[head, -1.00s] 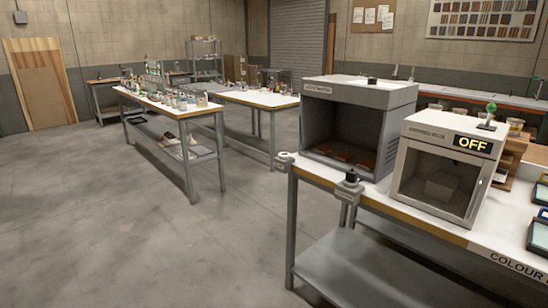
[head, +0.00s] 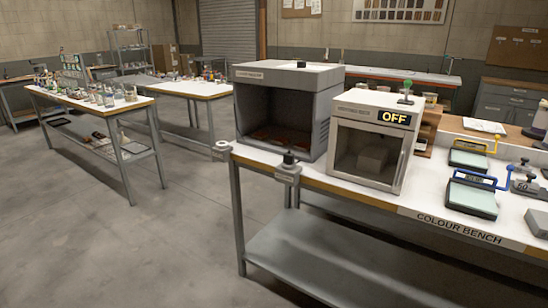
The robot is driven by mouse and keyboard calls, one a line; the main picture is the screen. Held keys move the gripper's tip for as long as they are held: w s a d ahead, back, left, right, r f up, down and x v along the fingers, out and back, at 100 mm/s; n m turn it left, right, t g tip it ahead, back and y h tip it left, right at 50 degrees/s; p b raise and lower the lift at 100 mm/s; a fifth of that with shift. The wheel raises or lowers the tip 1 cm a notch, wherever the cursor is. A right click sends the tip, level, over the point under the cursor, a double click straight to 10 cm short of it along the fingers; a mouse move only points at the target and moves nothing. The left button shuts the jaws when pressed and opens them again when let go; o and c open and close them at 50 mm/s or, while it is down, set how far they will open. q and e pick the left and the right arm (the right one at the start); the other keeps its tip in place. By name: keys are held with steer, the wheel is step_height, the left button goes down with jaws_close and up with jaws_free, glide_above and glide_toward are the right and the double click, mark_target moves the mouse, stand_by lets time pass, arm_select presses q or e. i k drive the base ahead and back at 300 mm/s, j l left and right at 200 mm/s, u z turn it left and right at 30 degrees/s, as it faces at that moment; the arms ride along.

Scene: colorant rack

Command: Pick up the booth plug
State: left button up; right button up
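A small dark plug-like piece (head: 289,158) stands upright on a grey box (head: 288,173) at the front edge of the colour bench. I take it for the booth plug, but its label is too small to read. A pale round fitting (head: 222,147) sits at the bench's left front corner. The large grey viewing booth (head: 288,72) stands open and dark behind them. Neither of my grippers is in view.
A white cabinet (head: 348,110) with a sign reading OFF (head: 394,118) stands right of the booth. Blue- and yellow-handled devices (head: 470,197) lie further right. The bench has a lower shelf (head: 310,262). Open floor (head: 110,240) lies to the left, before a crowded table (head: 125,106).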

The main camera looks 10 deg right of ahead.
mark_target(289, 158)
steer(key=i+j+z, duration=0.4)
steer(key=i+j, duration=0.15)
steer(key=i, duration=0.25)
steer(key=i+j+z, duration=0.4)
steer(key=i+j, duration=0.3)
steer(key=k+j, duration=0.05)
steer(key=j, duration=0.05)
